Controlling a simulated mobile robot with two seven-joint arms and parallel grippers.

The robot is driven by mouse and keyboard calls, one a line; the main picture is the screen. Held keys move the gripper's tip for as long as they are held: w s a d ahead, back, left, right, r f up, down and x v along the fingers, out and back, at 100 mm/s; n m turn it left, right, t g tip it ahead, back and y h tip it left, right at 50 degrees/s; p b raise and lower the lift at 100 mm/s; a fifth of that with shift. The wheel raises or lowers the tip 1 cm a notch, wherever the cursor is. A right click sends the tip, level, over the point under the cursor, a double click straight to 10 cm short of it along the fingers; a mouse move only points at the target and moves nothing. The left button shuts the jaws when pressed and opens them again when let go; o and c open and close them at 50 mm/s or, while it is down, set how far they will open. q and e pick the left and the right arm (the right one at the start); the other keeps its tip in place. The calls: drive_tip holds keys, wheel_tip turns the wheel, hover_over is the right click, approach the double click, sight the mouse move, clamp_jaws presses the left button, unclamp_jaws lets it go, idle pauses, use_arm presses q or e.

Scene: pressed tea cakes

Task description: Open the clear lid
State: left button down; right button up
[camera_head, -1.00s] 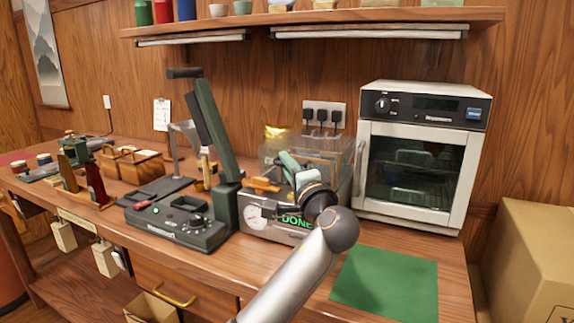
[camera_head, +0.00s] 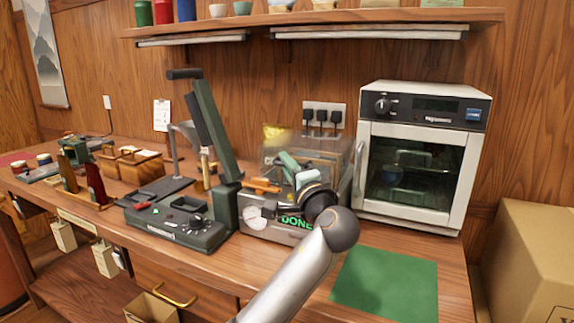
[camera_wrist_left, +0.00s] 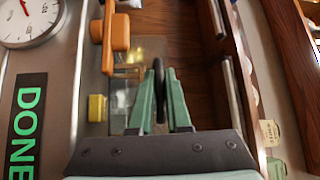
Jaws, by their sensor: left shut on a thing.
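The clear lid (camera_head: 335,150) is see-through and sits on the metal machine (camera_head: 249,222), which has a round gauge and a lit green "DONE" display (camera_head: 297,223). My left gripper (camera_head: 294,169) is at the lid's front, its green fingers partly hidden by my wrist. In the left wrist view the fingers (camera_wrist_left: 160,85) close around a narrow dark bar (camera_wrist_left: 158,78), seemingly the lid's handle. An orange handle (camera_head: 262,186) is left of the fingers; it also shows in the wrist view (camera_wrist_left: 119,30). How far the lid is raised is hard to tell. My right gripper is not in view.
A green press with a tall lever (camera_head: 215,125) stands close on the left. A white oven (camera_head: 409,222) stands close on the right. A green mat (camera_head: 386,284) lies bare in front of it. A shelf (camera_head: 390,16) with bowls and canisters runs above.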

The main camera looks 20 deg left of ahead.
use_arm(q)
drive_tip(key=shift+r+p, duration=0.45)
drive_tip(key=shift+p, duration=0.05)
drive_tip(key=w+r+m+p, duration=0.1)
drive_tip(key=r+p, duration=0.1)
drive_tip(key=p, duration=0.3)
drive_tip(key=w+r+g+h+p, duration=0.1)
drive_tip(key=r+p, duration=0.2)
drive_tip(key=p, duration=0.1)
drive_tip(key=w+r+m+g+p, duration=0.1)
drive_tip(key=r+p, duration=0.1)
drive_tip(key=p, duration=0.3)
drive_tip(key=shift+w+r+m+h+p, duration=0.15)
drive_tip(key=shift+r+m+h+p, duration=0.15)
drive_tip(key=shift+w+r+p, duration=0.55)
drive_tip(key=shift+p, duration=0.4)
drive_tip(key=shift+w+r+p, duration=0.7)
drive_tip(key=shift+w+r, duration=0.1)
drive_tip(key=shift+w+r+p, duration=0.45)
drive_tip(key=shift+w+r, duration=0.05)
drive_tip(key=shift+w, duration=0.25)
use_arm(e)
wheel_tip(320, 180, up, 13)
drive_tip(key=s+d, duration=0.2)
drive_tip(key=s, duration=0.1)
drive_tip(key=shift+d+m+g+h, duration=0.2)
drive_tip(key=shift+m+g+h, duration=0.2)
use_arm(q)
drive_tip(key=c, duration=1.2)
unclamp_jaws()
